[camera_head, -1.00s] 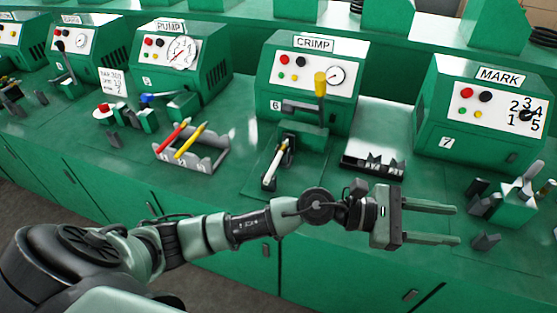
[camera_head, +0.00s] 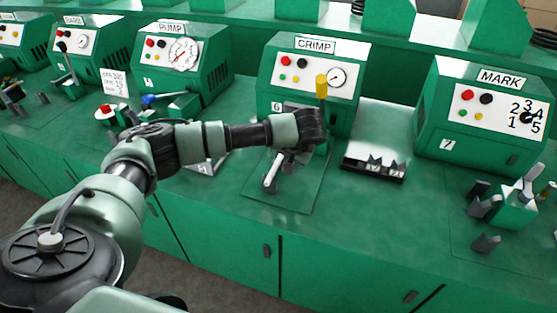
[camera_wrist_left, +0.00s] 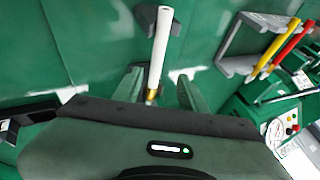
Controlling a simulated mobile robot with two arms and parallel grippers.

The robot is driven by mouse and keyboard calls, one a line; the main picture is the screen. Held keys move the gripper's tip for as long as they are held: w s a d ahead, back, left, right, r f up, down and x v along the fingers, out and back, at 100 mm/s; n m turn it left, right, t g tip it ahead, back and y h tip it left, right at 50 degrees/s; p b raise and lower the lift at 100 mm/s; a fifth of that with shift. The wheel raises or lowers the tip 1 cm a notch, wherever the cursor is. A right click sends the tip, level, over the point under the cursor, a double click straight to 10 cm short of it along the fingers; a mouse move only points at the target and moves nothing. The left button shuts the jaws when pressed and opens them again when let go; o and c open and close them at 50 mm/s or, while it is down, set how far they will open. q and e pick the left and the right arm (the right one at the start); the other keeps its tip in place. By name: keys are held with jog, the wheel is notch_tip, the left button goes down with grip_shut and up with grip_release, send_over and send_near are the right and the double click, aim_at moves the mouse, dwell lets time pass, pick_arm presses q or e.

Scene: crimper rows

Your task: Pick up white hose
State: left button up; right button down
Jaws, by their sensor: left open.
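The white hose (camera_head: 271,175) lies at the CRIMP station, its near end showing below my left wrist in the head view. In the left wrist view the white hose (camera_wrist_left: 160,48) runs from a dark holder down between the fingers, with a yellow-brown part at its lower end. My left gripper (camera_wrist_left: 159,76) is open, with one finger on each side of the hose and a gap to both. In the head view my wrist covers most of the fingers and the crimper's lower part. My right gripper is not in view.
The CRIMP machine (camera_head: 309,75) with its yellow-topped lever (camera_head: 321,87) stands just behind my wrist. A rack with red and yellow hoses (camera_wrist_left: 270,50) is beside it. A black numbered holder (camera_head: 374,168) stands to the right. The counter in front is clear.

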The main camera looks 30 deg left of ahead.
aim_at(278, 162)
pick_arm(q)
jog(key=shift+d+p+x, duration=0.15)
jog(key=shift+p+x, duration=0.15)
jog(key=shift+x, duration=0.85)
jog(key=shift+d+p+x, duration=0.15)
jog(key=shift+p+x, duration=0.15)
jog(key=shift+x, duration=0.9)
grip_shut()
jog(key=shift+w+r, duration=0.1)
